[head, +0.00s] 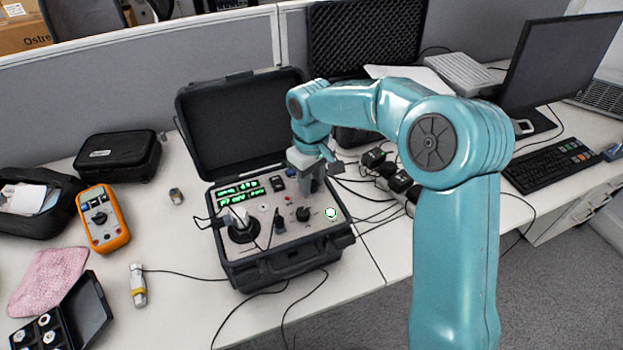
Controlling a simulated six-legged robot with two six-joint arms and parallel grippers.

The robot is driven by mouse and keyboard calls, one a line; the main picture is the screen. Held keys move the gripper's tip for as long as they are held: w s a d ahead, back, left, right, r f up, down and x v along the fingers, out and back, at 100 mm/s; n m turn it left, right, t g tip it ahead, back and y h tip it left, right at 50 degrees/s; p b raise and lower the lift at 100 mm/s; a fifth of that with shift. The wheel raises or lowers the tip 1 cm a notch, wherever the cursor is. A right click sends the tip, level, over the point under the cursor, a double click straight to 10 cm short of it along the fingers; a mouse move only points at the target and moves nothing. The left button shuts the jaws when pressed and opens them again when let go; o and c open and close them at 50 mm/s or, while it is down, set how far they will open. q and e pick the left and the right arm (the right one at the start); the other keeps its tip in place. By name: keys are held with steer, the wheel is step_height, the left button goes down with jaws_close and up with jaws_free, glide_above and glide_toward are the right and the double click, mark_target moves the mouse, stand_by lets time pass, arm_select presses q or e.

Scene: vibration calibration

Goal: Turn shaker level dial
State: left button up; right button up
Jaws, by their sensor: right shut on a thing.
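An open black case (285,268) stands on the desk with a control panel inside and its lid raised at the back. The panel has lit green displays (238,191), a black round knob (303,214), a white-lit round button (331,213) and a round black shaker mount (241,232) at the left. My right gripper (309,188) points down over the panel's upper right part. It is shut on a small dial there, which its fingers hide. My left gripper is not in view.
An orange multimeter (103,218), a small black case (118,156), a pink cloth (48,281) and a cabled cylinder (138,286) lie left. Cables run across the desk. A monitor (560,62) and keyboard (551,164) stand right. Bare desk shows left of the case.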

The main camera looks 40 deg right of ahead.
mark_target(312, 184)
steer(key=shift+w+r+m, duration=0.15)
steer(key=shift+r+m, duration=0.05)
steer(key=shift+m, duration=1.1)
steer(key=o, duration=1.1)
steer(key=shift+c, duration=0.2)
steer(key=shift+f, duration=0.1)
step_height(312, 184, up, 16)
steer(key=p, duration=0.1)
steer(key=shift+r, duration=0.2)
steer(key=shift+s, duration=0.3)
